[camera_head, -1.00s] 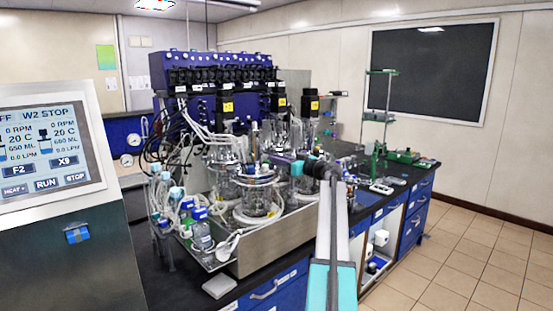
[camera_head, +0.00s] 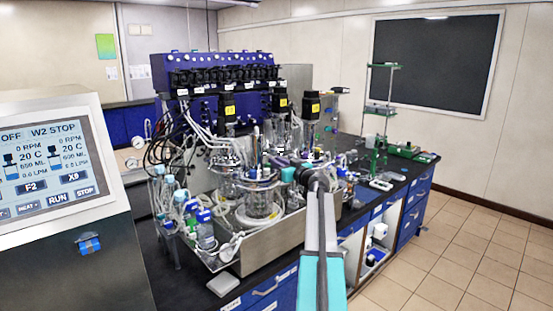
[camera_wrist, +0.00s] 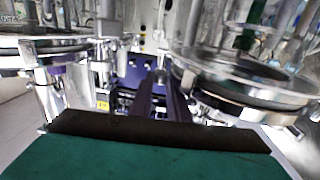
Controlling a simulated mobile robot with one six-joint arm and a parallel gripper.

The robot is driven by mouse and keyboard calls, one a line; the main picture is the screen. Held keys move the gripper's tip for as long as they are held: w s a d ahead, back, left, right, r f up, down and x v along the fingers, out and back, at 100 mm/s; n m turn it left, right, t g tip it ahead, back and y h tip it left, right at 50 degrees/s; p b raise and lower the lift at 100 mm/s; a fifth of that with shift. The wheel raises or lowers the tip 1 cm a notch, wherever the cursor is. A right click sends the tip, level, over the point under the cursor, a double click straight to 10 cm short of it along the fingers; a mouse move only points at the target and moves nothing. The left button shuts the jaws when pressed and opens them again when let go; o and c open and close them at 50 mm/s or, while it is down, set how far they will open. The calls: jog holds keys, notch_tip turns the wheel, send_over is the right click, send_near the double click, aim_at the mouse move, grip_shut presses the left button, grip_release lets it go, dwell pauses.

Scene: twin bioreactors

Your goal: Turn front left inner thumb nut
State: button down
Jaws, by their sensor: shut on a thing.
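My gripper (camera_head: 268,164) reaches in from the right, at lid height of the front glass vessel (camera_head: 262,202) in the head view. In the wrist view, my gripper (camera_wrist: 161,78) has its two dark purple fingers close together, pointing away between two round steel head plates. The left plate (camera_wrist: 30,48) is apart from the fingers, while the right plate (camera_wrist: 245,75) has its rim near the fingertips. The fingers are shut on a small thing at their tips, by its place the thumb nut. The nut itself is mostly hidden and too small to make out clearly.
Glass vessels with black motors (camera_head: 281,103) crowd behind my gripper. Bottles (camera_head: 205,230) and tubing stand at the left of the steel tray (camera_head: 278,244). A control screen (camera_head: 50,165) stands at the near left. The floor (camera_head: 470,250) is clear at the right.

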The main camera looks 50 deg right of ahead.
jog(key=shift+a+r+m+h+p, duration=0.15)
jog(key=shift+m+h+p, duration=0.35)
jog(key=shift+h+p, duration=0.5)
jog(key=c, duration=1.7)
grip_release()
jog(key=shift+s+a+p, duration=0.1)
jog(key=shift+p, duration=0.3)
